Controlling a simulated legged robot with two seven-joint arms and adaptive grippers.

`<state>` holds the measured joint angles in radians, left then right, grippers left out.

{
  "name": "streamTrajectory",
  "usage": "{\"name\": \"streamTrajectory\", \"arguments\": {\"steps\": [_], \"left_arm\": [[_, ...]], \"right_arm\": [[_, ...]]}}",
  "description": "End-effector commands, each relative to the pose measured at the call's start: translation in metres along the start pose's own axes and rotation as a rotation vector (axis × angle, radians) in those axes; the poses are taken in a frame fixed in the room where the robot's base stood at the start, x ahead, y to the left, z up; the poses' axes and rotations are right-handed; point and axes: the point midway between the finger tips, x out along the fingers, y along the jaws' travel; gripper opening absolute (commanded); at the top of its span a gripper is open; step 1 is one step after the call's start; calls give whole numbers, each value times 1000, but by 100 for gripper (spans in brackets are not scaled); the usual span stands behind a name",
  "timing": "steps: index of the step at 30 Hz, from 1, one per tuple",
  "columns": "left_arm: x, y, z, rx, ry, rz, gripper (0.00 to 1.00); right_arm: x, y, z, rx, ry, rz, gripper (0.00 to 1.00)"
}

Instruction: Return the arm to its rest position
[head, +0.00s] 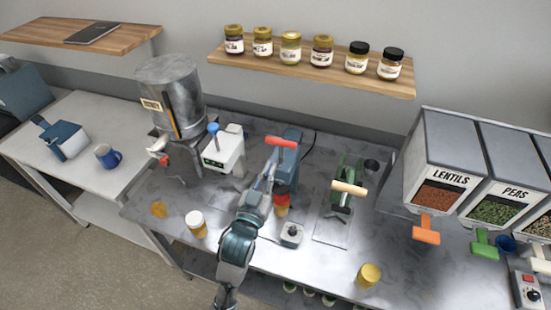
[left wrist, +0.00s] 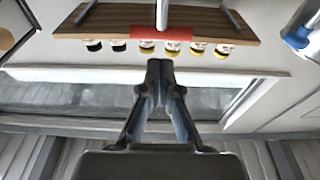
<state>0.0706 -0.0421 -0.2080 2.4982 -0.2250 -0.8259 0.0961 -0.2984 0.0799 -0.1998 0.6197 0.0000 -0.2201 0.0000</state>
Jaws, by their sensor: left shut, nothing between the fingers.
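My left arm comes up from the bottom of the head view. Its left gripper (head: 269,172) is shut and empty, with its tips just below the red handle (head: 281,142) of a blue press (head: 288,165). In the left wrist view the closed fingertips (left wrist: 160,70) point towards the red handle (left wrist: 160,33), with nothing between them. I cannot tell whether the gripper touches the handle. My right gripper is not in view.
A metal honey tank (head: 170,90) and a white device (head: 224,150) stand left of the press. A green press (head: 345,185) and food dispensers (head: 443,165) stand right. Jars (head: 197,225) (head: 369,275) stand near the front. A shelf (head: 300,70) hangs above.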

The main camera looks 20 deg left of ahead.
Motion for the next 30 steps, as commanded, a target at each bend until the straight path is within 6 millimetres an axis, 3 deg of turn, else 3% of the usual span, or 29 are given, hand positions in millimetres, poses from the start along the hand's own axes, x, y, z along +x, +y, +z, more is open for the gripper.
{"name": "streamTrajectory", "arguments": {"steps": [18,21,23,26,30], "left_arm": [[-5,1,-1,1,2,0,0],[-6,1,6,3,-20,0,0],[-10,0,22,7,-69,1,0],[-25,-4,72,18,-230,5,0],[-78,-12,169,43,-573,19,0]], "right_arm": [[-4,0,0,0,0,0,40],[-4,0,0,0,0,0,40],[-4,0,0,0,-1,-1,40],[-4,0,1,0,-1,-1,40],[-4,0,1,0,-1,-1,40]]}}
